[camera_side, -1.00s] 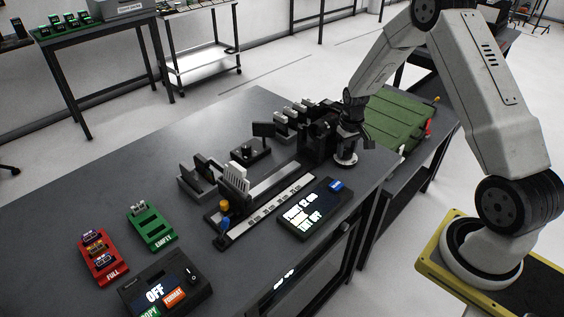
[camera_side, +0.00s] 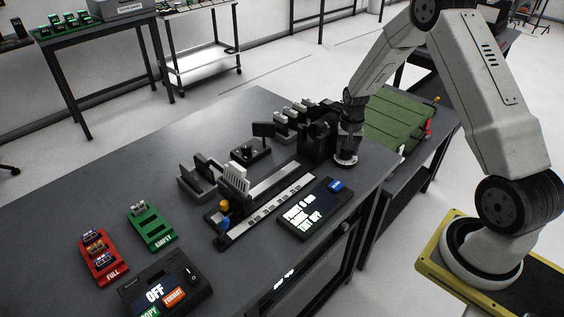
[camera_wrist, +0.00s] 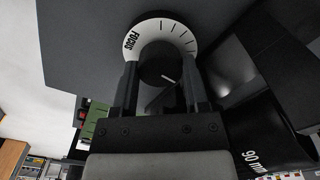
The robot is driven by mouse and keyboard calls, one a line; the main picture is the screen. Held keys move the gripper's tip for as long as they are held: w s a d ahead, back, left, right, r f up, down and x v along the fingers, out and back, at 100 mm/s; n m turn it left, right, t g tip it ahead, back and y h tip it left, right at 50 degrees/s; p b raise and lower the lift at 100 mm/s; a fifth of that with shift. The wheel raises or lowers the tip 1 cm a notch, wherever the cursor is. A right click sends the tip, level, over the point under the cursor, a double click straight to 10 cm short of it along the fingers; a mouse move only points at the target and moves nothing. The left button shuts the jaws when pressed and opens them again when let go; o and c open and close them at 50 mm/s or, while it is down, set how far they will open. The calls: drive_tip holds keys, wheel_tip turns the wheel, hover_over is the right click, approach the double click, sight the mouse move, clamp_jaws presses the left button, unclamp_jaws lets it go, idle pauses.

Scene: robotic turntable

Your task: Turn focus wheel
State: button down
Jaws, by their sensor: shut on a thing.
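The focus wheel (camera_wrist: 177,27) shows in the wrist view as a white ring marked FOCUS with black tick lines. A dark round knob (camera_wrist: 155,61) with a white pointer line sits in its middle. My gripper (camera_wrist: 158,75) is shut on this knob, one finger on each side. The pointer slants toward the lower right, and the FOCUS word is at the ring's upper left. In the side view the wheel (camera_side: 346,161) is a small pale disc at the right of the black device, with my gripper (camera_side: 350,143) upright over it. The fingertips are too small to make out there.
A black device (camera_side: 318,140) stands close beside my gripper. A display panel (camera_side: 310,213) with white text lies in front. A slide rail (camera_side: 265,212), a red FULL tray (camera_side: 104,270) and a green EMPTY tray (camera_side: 157,238) lie farther left. A green board (camera_side: 395,125) is behind.

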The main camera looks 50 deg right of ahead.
drive_tip(key=shift+c, duration=0.5)
unclamp_jaws()
drive_tip(key=shift+r, duration=0.1)
drive_tip(key=shift+r, duration=3.85)
